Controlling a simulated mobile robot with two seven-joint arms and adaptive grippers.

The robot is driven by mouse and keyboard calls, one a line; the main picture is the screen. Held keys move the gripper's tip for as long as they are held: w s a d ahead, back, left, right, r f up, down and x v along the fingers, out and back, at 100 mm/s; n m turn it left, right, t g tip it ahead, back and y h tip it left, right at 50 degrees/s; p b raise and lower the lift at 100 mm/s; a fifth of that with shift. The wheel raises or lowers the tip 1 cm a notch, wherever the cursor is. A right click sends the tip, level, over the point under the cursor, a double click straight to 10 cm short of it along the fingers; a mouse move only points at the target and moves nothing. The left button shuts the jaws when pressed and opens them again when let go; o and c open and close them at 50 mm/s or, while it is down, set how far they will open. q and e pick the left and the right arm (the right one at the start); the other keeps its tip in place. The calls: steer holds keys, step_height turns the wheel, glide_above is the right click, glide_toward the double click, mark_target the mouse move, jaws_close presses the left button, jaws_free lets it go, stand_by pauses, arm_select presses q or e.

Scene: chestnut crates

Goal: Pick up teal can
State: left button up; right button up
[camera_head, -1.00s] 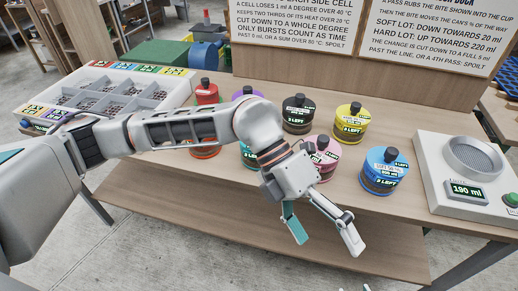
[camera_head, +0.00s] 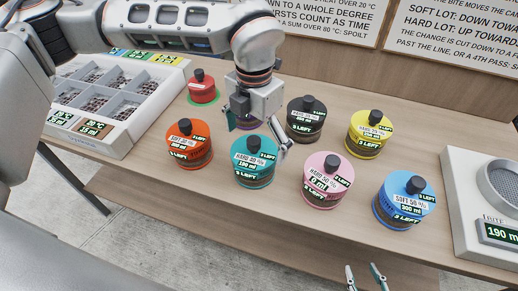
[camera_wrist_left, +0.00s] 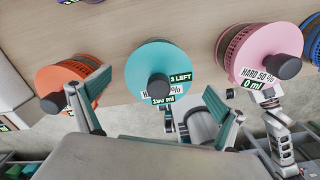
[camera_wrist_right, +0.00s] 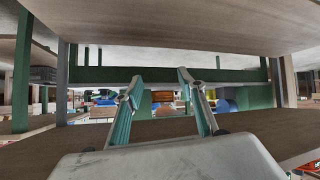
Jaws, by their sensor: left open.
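The teal can (camera_head: 254,172) stands upright on the wooden table, with a dark knob on its lid. It also shows in the left wrist view (camera_wrist_left: 150,60), between the spread fingers of my left gripper (camera_wrist_left: 157,84). In the head view my left gripper (camera_head: 258,132) is open, pointing down just above and behind the teal can, and holds nothing. Whether a finger touches the can cannot be told. My right gripper (camera_head: 363,272) is open and empty, low at the table's front side.
Orange (camera_head: 189,150) and pink (camera_head: 322,185) cans flank the teal can. Black (camera_head: 305,125), yellow (camera_head: 368,140), blue (camera_head: 398,208) and red (camera_head: 202,92) cans stand nearby. A purple can (camera_head: 246,124) is mostly hidden behind my gripper. A sectioned tray (camera_head: 125,125) is left, a scale (camera_head: 465,170) right.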

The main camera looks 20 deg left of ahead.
mark_target(254, 161)
arm_select(q)
steer(key=shift+s+f, duration=0.2)
steer(key=shift+f, duration=0.4)
steer(key=shift+s+f, duration=0.15)
steer(key=shift+f, duration=0.65)
steer(key=f, duration=0.4)
steer(key=shift+w+a+f, duration=0.15)
steer(key=shift+w+f, duration=0.05)
steer(key=shift+f, duration=0.15)
steer(key=c, duration=1.7)
steer(key=shift+o, duration=0.2)
arm_select(e)
steer(key=shift+s+f, duration=0.4)
steer(key=shift+s, duration=0.2)
steer(key=shift+s, duration=0.1)
